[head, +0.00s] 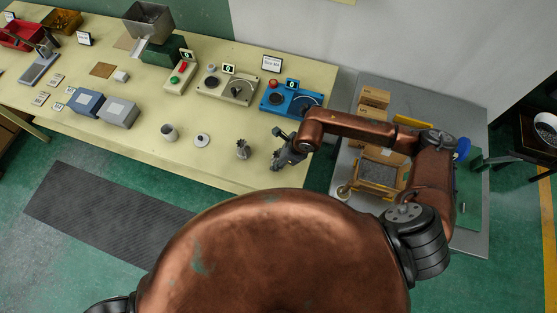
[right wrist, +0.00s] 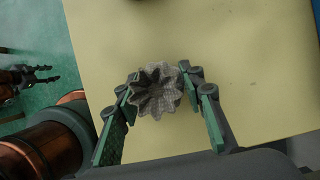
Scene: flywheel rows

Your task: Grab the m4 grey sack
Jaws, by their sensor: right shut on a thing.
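The grey sack (right wrist: 156,92) shows in the right wrist view as a pleated, star-shaped grey bundle seen from above. My right gripper (right wrist: 157,88) is shut on it, one green-padded finger on each side. In the head view my right gripper (head: 278,160) is over the front right part of the cream table, and the sack there is mostly hidden by it. My left gripper (right wrist: 48,73) shows small at the left of the right wrist view, off the table over the green floor, its fingers apart and empty.
A small ragged grey thing (head: 243,149) stands left of my right gripper, then a disc (head: 202,140) and a grey cylinder (head: 168,131). A blue device (head: 275,101) is behind. A grey table (head: 348,98) with boxes lies to the right.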

